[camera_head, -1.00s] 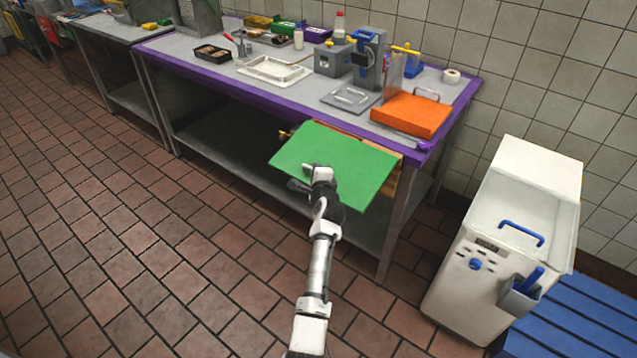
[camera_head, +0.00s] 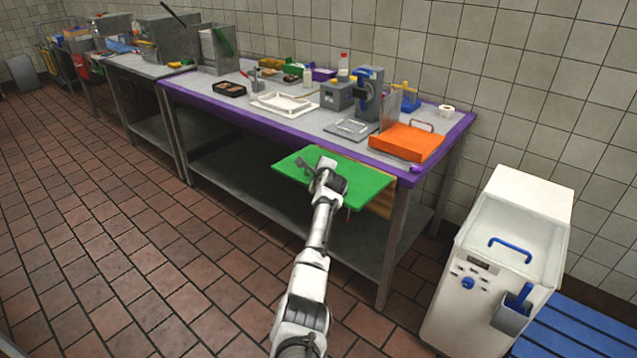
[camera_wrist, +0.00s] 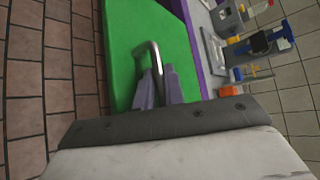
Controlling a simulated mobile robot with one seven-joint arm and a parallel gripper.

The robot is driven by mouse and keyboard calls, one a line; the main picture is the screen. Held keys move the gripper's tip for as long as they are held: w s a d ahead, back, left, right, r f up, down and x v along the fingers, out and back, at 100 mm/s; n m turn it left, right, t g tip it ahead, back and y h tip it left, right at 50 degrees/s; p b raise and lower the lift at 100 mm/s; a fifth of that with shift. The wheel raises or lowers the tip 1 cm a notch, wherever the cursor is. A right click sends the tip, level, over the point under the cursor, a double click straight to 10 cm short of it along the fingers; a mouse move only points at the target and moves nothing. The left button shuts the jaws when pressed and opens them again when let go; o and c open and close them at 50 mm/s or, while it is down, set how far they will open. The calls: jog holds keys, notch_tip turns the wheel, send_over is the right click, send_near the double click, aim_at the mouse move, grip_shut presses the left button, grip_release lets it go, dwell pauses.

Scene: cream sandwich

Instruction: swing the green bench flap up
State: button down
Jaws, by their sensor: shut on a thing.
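The green bench flap (camera_head: 366,183) juts out from the front of the purple-edged bench (camera_head: 240,119), roughly level and a little below the bench top. In the wrist view the green flap (camera_wrist: 127,50) carries a metal bar handle (camera_wrist: 154,55). My gripper (camera_head: 321,170) is at the flap's front part. In the wrist view my gripper (camera_wrist: 158,88) has its two grey fingers shut on the handle. The fingers and my arm hide part of the handle and of the flap.
An orange board (camera_head: 408,141) lies on the bench near its right end. A grey lid (camera_head: 350,128) and a white tray (camera_head: 284,105) lie farther left. A white machine (camera_head: 500,250) stands to the right, beside a blue slatted platform (camera_head: 570,335). The tiled floor at left is clear.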

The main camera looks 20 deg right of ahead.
jog(key=shift+d+r, duration=0.4)
jog(key=shift+d, duration=0.05)
jog(key=c, duration=1.5)
grip_release()
jog(key=shift+s+a+f, duration=0.15)
jog(key=shift+a, duration=0.1)
jog(key=b+v, duration=0.1)
jog(key=v, duration=0.3)
jog(key=b+v, duration=0.1)
jog(key=v, duration=0.8)
jog(key=shift+s+d+r+b, duration=0.25)
jog(key=shift+r+b, duration=0.05)
jog(key=shift+b, duration=0.1)
